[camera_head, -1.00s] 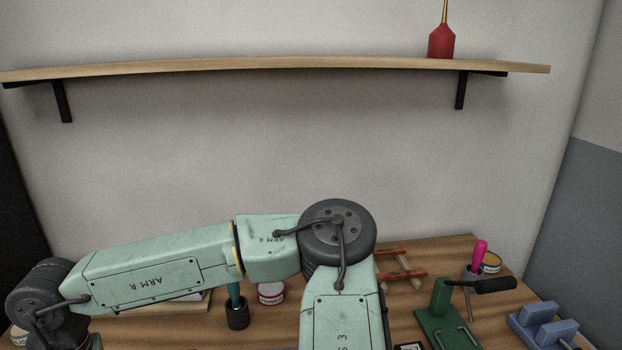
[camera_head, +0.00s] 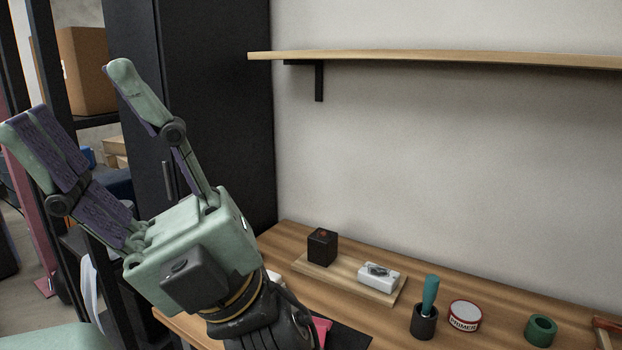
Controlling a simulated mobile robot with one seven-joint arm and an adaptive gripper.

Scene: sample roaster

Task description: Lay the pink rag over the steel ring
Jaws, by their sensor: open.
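My gripper (camera_head: 72,98) is raised at the left of the head view, with its fingers spread wide, pointing up and left, and nothing between them. A small pink patch (camera_head: 321,328), perhaps the pink rag, shows at the bottom edge of the head view just right of my wrist. Most of it is hidden behind my wrist or cut off by the frame. My fingers are well above and left of it. I see no steel ring in this view.
On the wooden bench (camera_head: 460,333) are a board (camera_head: 325,279) with a black box (camera_head: 322,246) and a white device (camera_head: 379,276), a teal-handled tool in a dark cup (camera_head: 424,322), a primer tin (camera_head: 465,317) and a green ring (camera_head: 541,330). A shelf (camera_head: 430,58) hangs above.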

